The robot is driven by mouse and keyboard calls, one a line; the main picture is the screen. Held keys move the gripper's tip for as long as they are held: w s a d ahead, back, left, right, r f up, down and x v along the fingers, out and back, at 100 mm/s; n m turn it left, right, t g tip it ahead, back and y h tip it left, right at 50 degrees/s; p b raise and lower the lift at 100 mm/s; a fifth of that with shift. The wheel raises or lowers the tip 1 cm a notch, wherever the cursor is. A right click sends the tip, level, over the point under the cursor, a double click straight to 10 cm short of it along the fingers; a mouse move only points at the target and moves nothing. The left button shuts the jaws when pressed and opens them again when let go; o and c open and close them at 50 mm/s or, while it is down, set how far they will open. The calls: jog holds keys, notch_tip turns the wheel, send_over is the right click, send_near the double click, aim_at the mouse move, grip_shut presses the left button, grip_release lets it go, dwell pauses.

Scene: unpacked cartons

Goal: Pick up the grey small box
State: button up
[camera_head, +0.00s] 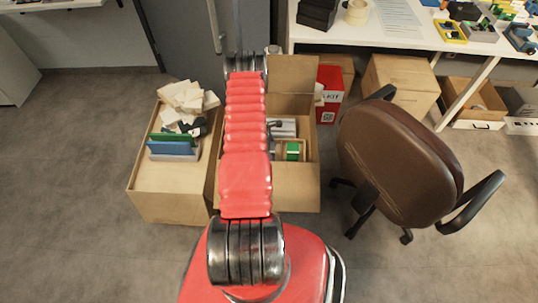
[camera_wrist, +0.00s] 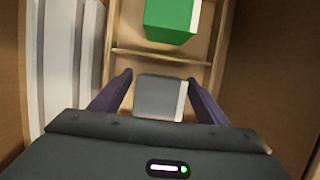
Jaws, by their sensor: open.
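The grey small box (camera_wrist: 158,97) shows in the wrist view between the two fingers of my gripper (camera_wrist: 160,92). The fingers are open, one on each side of it, and I cannot tell whether either touches it. The lower part of the box is hidden by the gripper body. In the head view my red arm covers the gripper and the grey small box.
A green block (camera_wrist: 170,18) sits just beyond the grey small box, across a wooden divider. Pale upright panels (camera_wrist: 62,55) stand at the left in the wrist view. The carton's walls rise around. A brown chair (camera_head: 395,160) stands to the right, a second box (camera_head: 165,205) to the left.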

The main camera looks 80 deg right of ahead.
jog(key=shift+s+f, duration=0.1)
jog(key=shift+f, duration=0.2)
jog(key=shift+c, duration=0.2)
jog(key=c, duration=1.2)
jog(key=shift+o, duration=0.2)
jog(key=shift+r, duration=5.05)
